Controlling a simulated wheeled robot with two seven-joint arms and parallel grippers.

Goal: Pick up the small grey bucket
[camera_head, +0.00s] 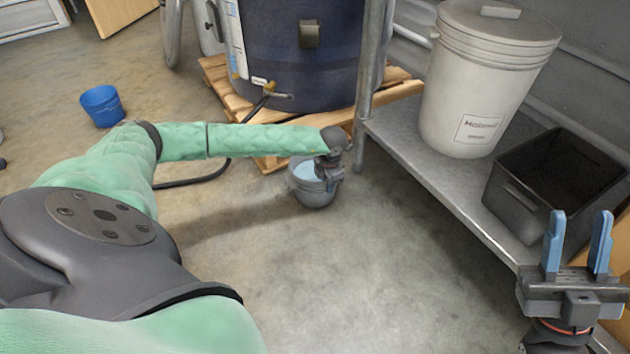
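The small grey bucket (313,196) stands on the concrete floor below the big dark tank, with pale blue showing inside its rim. My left arm reaches across from the left, and my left gripper (328,178) is at the bucket's right rim, pointing down. The fingertips are hidden or too small to make out, so I cannot tell whether they grip the rim. My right gripper (578,242) is at the lower right with its two blue fingers up and apart, open and empty.
A dark tank (335,60) stands on a wooden pallet (215,80) behind the bucket. A metal shelf (420,155) on the right bears a white lidded bin (475,85) and a black crate (510,205). A blue bucket (102,106) is at the left. The floor in front is clear.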

